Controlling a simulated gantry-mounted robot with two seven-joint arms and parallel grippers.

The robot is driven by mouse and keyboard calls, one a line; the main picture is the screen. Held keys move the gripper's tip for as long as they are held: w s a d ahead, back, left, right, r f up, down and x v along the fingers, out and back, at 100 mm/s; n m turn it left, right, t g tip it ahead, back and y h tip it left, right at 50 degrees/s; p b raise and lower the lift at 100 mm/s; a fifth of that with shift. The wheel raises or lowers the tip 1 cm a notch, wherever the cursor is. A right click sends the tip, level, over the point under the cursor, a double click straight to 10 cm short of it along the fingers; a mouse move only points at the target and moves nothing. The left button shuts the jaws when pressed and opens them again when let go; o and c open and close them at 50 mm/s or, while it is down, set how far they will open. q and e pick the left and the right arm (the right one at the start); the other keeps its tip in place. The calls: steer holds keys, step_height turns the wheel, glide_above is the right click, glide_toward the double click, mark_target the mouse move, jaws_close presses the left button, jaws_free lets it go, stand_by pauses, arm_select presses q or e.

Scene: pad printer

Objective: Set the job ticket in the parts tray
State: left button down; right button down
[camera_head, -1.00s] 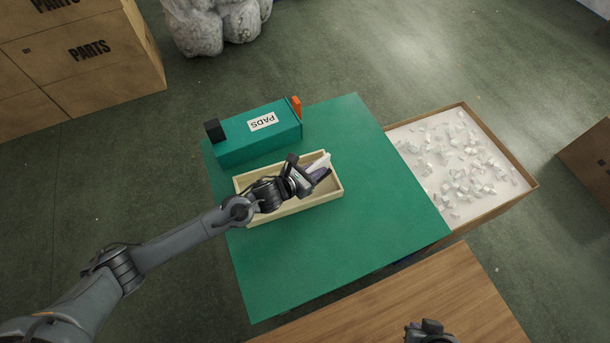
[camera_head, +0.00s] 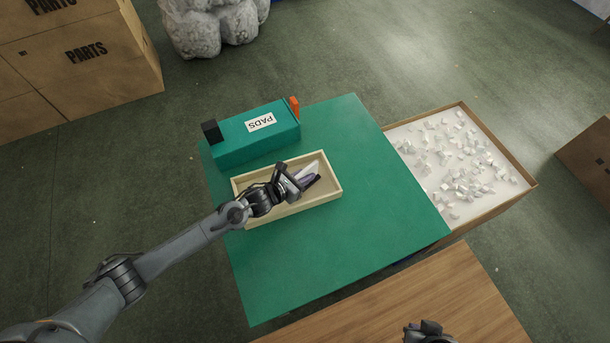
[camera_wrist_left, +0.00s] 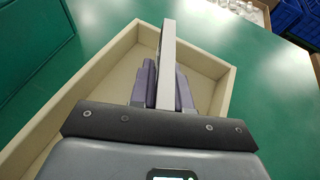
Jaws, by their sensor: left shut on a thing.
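The job ticket (camera_head: 311,169) shows as a thin pale piece, and in the left wrist view (camera_wrist_left: 167,60) it stands on edge. My left gripper (camera_head: 303,178) is shut on it, with purple-grey finger pads (camera_wrist_left: 183,92) on either side. The parts tray (camera_head: 306,206) is a shallow cream box on the green table. The gripper and ticket are over or inside the tray; the wrist view shows the tray's walls (camera_wrist_left: 206,57) around them. I cannot tell whether the ticket touches the tray floor. My right gripper (camera_head: 428,331) shows only partly at the bottom edge, its jaws unclear.
A teal box labelled PADS (camera_head: 258,135) with a black block and an orange tab stands just behind the tray. The green tabletop (camera_head: 370,220) is clear to the right and front. A shallow bin of white pieces (camera_head: 460,165) adjoins it at right.

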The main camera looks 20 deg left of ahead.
arm_select(q)
steer(key=shift+f, duration=0.1)
steer(key=shift+f, duration=0.15)
steer(key=c, duration=1.1)
jaws_free()
